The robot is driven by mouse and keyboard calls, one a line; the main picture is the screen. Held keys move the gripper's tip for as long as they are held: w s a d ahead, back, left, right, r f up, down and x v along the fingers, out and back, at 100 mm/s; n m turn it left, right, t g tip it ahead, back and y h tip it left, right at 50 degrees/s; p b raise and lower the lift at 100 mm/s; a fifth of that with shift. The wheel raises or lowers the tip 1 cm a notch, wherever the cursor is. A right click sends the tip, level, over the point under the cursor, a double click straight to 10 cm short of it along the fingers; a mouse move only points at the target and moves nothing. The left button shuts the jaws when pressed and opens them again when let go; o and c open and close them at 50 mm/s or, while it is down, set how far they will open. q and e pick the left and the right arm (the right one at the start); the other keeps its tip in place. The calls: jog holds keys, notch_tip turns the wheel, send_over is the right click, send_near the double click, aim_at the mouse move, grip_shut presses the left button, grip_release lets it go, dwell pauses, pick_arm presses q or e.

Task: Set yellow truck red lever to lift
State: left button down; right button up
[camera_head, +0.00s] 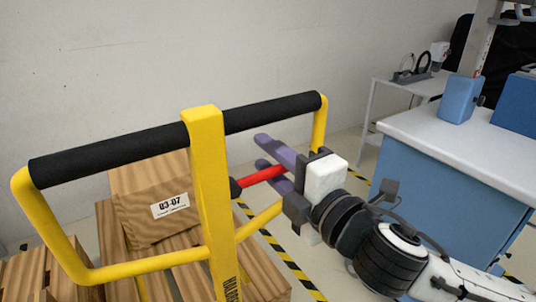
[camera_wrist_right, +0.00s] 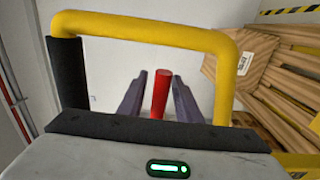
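The yellow truck handle (camera_head: 205,150) is a yellow frame with black grips, and it fills the left and middle of the head view. The red lever (camera_head: 262,176) sticks out to the right of its central post. My right gripper (camera_head: 262,150) reaches in from the right with its purple fingers at the lever. In the right wrist view the red lever (camera_wrist_right: 160,95) stands between the two fingers (camera_wrist_right: 158,98), with a visible gap on each side. The right gripper is open. My left gripper is not in view.
A wooden crate (camera_head: 150,222) with a label stands on wooden slats behind the handle. A blue cabinet with a white top (camera_head: 440,128) is at the right. Yellow-black tape (camera_head: 290,265) marks the floor. The handle's yellow bars surround the lever closely.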

aim_at(265, 175)
grip_shut()
jog(key=shift+s+a+f+m+b, duration=0.1)
jog(key=shift+a+f+m+b, duration=0.15)
jog(key=shift+f+m, duration=0.75)
jog(key=shift+s+a+f+m+b, duration=0.15)
jog(key=shift+f+m, duration=0.5)
jog(key=shift+m, duration=0.65)
jog(key=shift+w, duration=0.1)
grip_release()
jog(key=shift+f, duration=0.1)
